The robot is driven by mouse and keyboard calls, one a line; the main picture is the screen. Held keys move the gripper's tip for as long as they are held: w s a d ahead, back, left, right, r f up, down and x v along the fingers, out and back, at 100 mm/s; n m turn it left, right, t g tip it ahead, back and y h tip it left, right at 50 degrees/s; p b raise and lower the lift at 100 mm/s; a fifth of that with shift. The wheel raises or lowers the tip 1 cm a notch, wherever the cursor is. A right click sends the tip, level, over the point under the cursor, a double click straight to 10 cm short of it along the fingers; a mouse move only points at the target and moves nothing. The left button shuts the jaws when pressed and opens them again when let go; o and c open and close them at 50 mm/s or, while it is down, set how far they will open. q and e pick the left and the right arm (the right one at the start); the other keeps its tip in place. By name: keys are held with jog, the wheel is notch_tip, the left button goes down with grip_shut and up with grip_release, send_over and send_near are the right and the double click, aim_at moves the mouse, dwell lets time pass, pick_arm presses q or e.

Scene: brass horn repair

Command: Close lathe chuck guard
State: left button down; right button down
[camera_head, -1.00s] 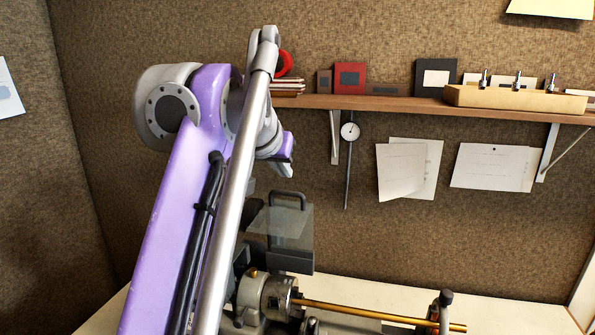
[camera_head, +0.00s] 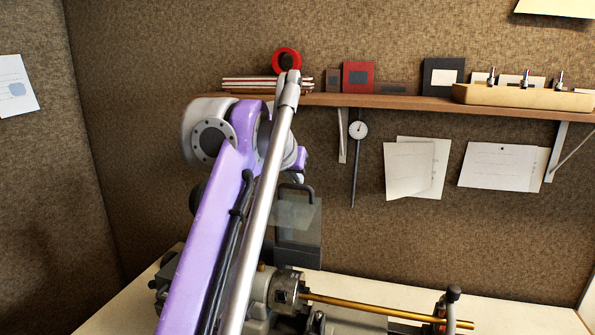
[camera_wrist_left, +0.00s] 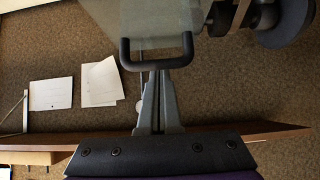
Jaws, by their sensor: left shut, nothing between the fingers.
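The lathe chuck guard (camera_head: 299,232) is a clear panel with a dark frame and a black bar handle (camera_head: 297,187) on top. It stands raised behind and above the chuck (camera_head: 287,288). In the left wrist view, which looks upside down, the guard's clear panel (camera_wrist_left: 160,18) and its U-shaped handle (camera_wrist_left: 157,65) show at the top. My left gripper (camera_wrist_left: 158,74) is shut and empty, its fingertips at the handle's crossbar; I cannot tell whether they touch. In the head view my purple left arm hides its fingers. My right gripper is not in view.
A brass rod (camera_head: 385,311) runs right from the chuck along the lathe. A wooden shelf (camera_head: 400,104) with books, boxes and a tool block (camera_head: 520,96) crosses the back wall. A dial gauge (camera_head: 358,131) and papers hang below. The pale bench (camera_head: 100,318) is bare at the left.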

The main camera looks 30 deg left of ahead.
pick_arm(q)
jog(key=shift+s+d, duration=0.1)
jog(key=shift+s, duration=0.2)
jog(key=shift+w+f, duration=0.1)
jog(key=shift+f, duration=0.05)
